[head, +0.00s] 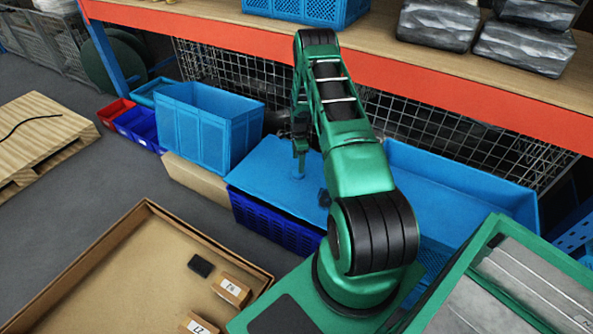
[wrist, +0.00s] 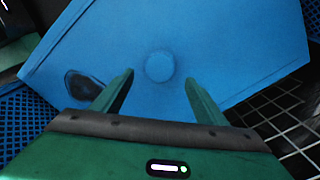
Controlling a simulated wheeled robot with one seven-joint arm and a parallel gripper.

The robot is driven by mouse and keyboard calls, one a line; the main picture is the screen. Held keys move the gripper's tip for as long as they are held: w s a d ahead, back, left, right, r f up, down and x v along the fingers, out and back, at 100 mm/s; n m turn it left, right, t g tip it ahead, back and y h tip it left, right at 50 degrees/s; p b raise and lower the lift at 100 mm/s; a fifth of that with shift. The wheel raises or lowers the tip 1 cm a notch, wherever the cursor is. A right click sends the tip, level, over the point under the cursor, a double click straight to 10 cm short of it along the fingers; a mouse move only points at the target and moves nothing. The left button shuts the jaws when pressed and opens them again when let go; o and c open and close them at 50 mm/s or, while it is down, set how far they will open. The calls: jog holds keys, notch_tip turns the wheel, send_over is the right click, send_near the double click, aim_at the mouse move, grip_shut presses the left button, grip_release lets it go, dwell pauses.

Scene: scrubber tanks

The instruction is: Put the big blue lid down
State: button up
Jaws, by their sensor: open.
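The big blue lid (head: 262,172) lies over a dark blue crate (head: 275,221) and looks roughly flat. In the wrist view the lid (wrist: 230,50) fills most of the picture, with a round knob (wrist: 160,67) near its middle. My gripper (head: 299,158) is above the lid near the knob. In the wrist view the open fingers of my gripper (wrist: 158,80) stand on either side of the knob's line, with nothing held between them. Whether the fingertips touch the lid cannot be told. A dark oval patch (wrist: 85,85) shows at the lid's left.
A blue bin (head: 205,130) stands left of the lid, and another long blue bin (head: 460,185) lies right, partly behind my arm. The orange shelf edge (head: 420,90) runs behind. A large cardboard tray (head: 130,265) is at front left. Grey floor lies left.

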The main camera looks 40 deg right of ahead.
jog(key=s+a+r+n, duration=0.1)
jog(key=s+r+n, duration=0.1)
jog(key=r, duration=1)
jog(key=s+a+r+n, duration=0.2)
jog(key=r, duration=1.1)
jog(key=s+a+r+n+h, duration=0.1)
jog(key=s+a+r+n, duration=0.15)
jog(key=s+r, duration=0.4)
jog(key=s+a+r+n, duration=0.2)
jog(key=s+a+r, duration=0.1)
jog(key=r, duration=0.6)
jog(key=s+a+r+n, duration=0.2)
jog(key=s+a, duration=0.3)
jog(key=s, duration=0.4)
jog(key=s+a+r+n, duration=0.3)
jog(key=s+a+r, duration=0.1)
jog(key=s, duration=0.5)
jog(key=s+a+r+n+y, duration=0.1)
jog(key=s+a+r+n, duration=0.2)
jog(key=s+a, duration=0.3)
jog(key=s, duration=0.3)
jog(key=shift+a, duration=0.15)
